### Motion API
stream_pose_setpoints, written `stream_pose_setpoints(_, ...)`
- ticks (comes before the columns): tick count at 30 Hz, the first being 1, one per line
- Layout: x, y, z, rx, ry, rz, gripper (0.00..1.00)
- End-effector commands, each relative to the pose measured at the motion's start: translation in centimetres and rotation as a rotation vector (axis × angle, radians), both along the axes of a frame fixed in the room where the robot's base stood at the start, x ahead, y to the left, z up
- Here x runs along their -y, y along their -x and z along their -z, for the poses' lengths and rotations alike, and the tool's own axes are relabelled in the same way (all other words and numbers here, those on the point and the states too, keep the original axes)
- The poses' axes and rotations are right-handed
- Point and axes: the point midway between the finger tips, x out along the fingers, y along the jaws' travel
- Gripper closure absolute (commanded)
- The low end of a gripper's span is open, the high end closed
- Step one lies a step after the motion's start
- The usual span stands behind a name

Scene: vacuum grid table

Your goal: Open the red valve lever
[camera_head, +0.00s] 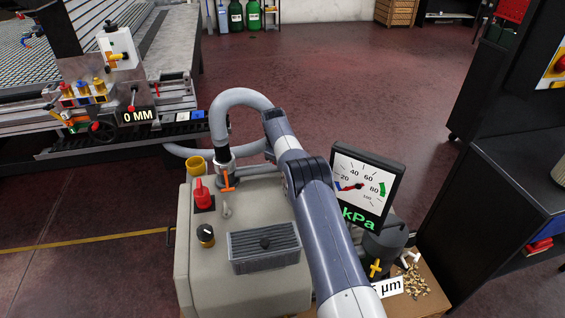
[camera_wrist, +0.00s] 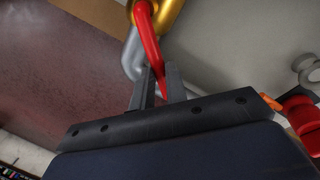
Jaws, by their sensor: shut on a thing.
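The red valve lever (camera_wrist: 149,42) shows in the wrist view as a long, thin red handle at the top centre. Its upper end lies beside a brass-coloured part (camera_wrist: 170,12) and a silver part (camera_wrist: 131,52). My gripper (camera_wrist: 158,84) is shut on the lever's lower end, with one dark finger on each side. In the head view my arm runs up the middle of the picture. It hides the gripper and the lever there.
The beige vacuum unit (camera_head: 190,265) stands below my arm with a red knob (camera_head: 203,192), an orange handle (camera_head: 228,181) and a grey hose (camera_head: 236,96). A kPa gauge (camera_head: 362,185) stands to the right. Red floor lies open beyond.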

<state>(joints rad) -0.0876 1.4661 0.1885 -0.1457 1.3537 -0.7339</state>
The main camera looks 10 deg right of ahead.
Motion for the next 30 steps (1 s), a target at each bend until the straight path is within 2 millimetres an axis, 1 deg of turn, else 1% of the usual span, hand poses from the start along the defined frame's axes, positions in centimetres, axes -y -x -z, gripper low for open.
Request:
stream_pose_setpoints(8,0.0,0.0,0.0,0.001,0.000,0.000,1.00)
stream_pose_setpoints(9,0.0,0.0,0.0,0.001,0.000,0.000,0.84)
stream_pose_setpoints(16,0.0,0.0,0.0,0.001,0.001,-0.001,0.65)
stream_pose_setpoints(22,0.0,0.0,0.0,0.000,0.000,-0.001,0.64)
stream_pose_setpoints(25,0.0,0.0,-0.3,0.001,0.000,-0.001,0.64)
stream_pose_setpoints(28,-0.2,0.1,-1.3,0.001,0.000,-0.001,0.64)
stream_pose_setpoints(30,-0.3,0.3,-2.5,0.003,0.000,-0.001,0.64)
